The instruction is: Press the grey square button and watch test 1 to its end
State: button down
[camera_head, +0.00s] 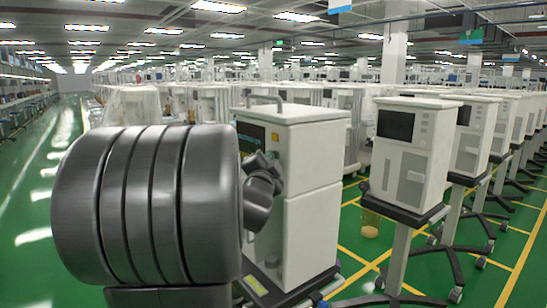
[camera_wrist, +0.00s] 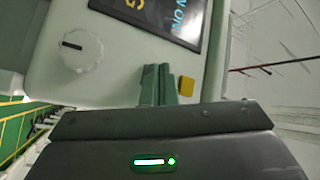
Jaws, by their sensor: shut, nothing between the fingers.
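The near anaesthesia cart (camera_head: 312,155) is a white cabinet with a handle on top, partly hidden behind my dark arm. Its screen (camera_head: 251,131) shows at its left side. In the wrist view the screen (camera_wrist: 160,14) is dark, with partial yellow and blue lettering, cut off by the top edge. A white round knob (camera_wrist: 82,46) with a dark slot is left of my fingers. A yellow square button (camera_wrist: 186,86) is just right of them. My gripper (camera_wrist: 164,68) is shut and empty, its fingertips in front of the panel; contact cannot be told. No grey square button can be made out.
A second white unit (camera_head: 411,152) with a dark screen stands on a wheeled stand to the right, with more units in rows behind. A yellow-tinted container (camera_head: 371,219) is under it. The green floor (camera_head: 40,215) at the left is an open aisle.

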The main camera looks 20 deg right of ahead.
jog(key=shift+a, duration=0.1)
jog(key=shift+s+a, duration=0.3)
jog(key=shift+a, duration=0.4)
jog(key=a, duration=0.1)
jog(key=s+a+p, duration=0.1)
jog(key=a, duration=0.2)
jog(key=shift+s+a+p, duration=0.35)
dwell(0.6)
jog(key=shift+w+d+r+p, duration=0.15)
jog(key=shift+d+p, duration=0.2)
jog(key=shift+p, duration=0.2)
jog(key=shift+w+d+r+p, duration=0.15)
jog(key=shift+d+p, duration=0.15)
jog(key=shift+p, duration=0.25)
